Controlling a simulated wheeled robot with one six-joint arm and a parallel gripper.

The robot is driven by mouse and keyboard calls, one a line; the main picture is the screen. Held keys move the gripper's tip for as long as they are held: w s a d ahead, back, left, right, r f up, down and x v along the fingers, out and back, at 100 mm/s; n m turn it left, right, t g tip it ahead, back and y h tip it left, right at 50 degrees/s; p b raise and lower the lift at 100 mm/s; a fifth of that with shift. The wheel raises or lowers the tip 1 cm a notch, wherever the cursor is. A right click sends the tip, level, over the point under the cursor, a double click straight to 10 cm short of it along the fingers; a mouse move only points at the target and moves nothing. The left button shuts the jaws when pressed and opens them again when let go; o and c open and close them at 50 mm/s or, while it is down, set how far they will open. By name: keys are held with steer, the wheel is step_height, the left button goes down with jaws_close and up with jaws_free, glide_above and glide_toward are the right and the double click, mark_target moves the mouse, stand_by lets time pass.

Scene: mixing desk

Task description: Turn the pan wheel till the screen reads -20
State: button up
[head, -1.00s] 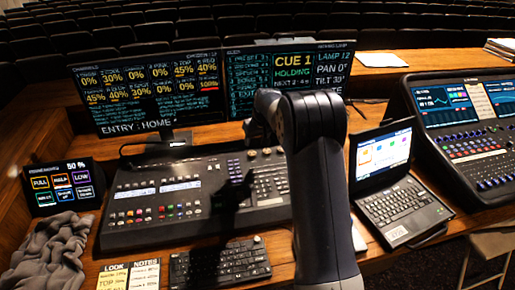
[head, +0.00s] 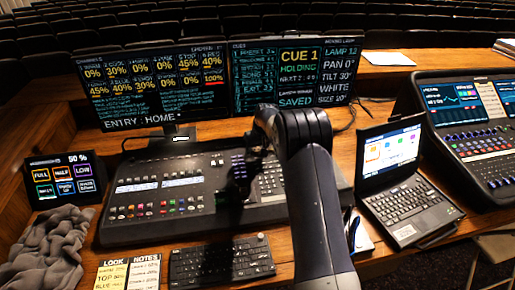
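The right monitor (head: 296,76) shows CUE 1, HOLDING, PAN 0 (head: 337,63) and TILT 30. The lighting console (head: 160,190) lies below the monitors, with buttons, small displays and keys. My gripper (head: 237,192) is a dark shape over the right-middle of the console, pointing down. It blends with the dark panel, so its fingers and any contact are unclear. I cannot make out the pan wheel; it may be hidden by my gripper or arm. My arm crosses the console's right end.
A left monitor (head: 152,85) stands behind the console. A small tablet (head: 66,181) and grey cloth (head: 48,252) lie at left. A keyboard (head: 222,261) and note cards (head: 128,274) are in front. A laptop (head: 392,150) and second console (head: 470,125) stand at right.

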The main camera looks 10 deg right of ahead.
steer(key=c, duration=0.9)
steer(key=shift+n+b, duration=0.3)
steer(key=n+b, duration=0.1)
steer(key=n+y, duration=0.1)
steer(key=shift+d+f+n+b, duration=0.15)
steer(key=shift+d+n+b, duration=0.05)
steer(key=shift+n+b, duration=0.15)
steer(key=shift+w+d+n+g+y+b, duration=0.1)
steer(key=shift+n+g+y+b, duration=0.25)
steer(key=shift+n, duration=0.8)
steer(key=shift+w+d+n+g+y+b, duration=0.1)
steer(key=shift+n+g+y, duration=0.35)
steer(key=shift+n, duration=0.65)
steer(key=o, duration=1)
steer(key=shift+c, duration=0.2)
